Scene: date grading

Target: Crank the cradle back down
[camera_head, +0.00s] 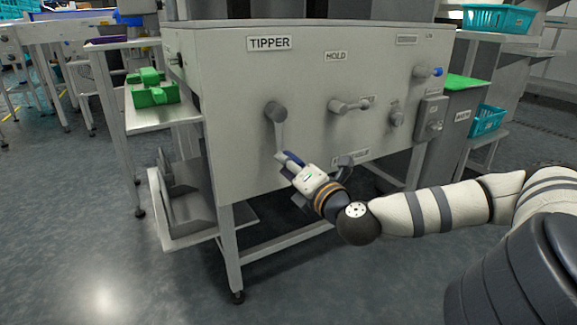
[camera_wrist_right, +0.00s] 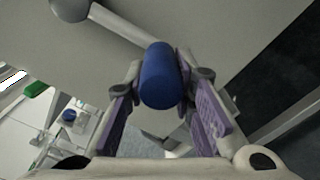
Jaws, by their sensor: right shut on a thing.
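The tipper crank (camera_head: 276,112) is on the front of the grey machine cabinet, under the TIPPER label (camera_head: 269,43). Its arm hangs down from the hub. My right gripper (camera_head: 289,160) is shut on the blue crank handle at the arm's lower end. In the right wrist view the blue handle (camera_wrist_right: 160,76) sits between the purple pads of my right gripper (camera_wrist_right: 161,98), with the grey crank arm (camera_wrist_right: 118,24) running to the upper left. The metal cradle (camera_head: 186,211) is low at the cabinet's left side. My left gripper is not in view.
A side shelf (camera_head: 150,120) with green blocks (camera_head: 152,90) is at left. Teal crates (camera_head: 487,120) stand at right. The floor in front is clear.

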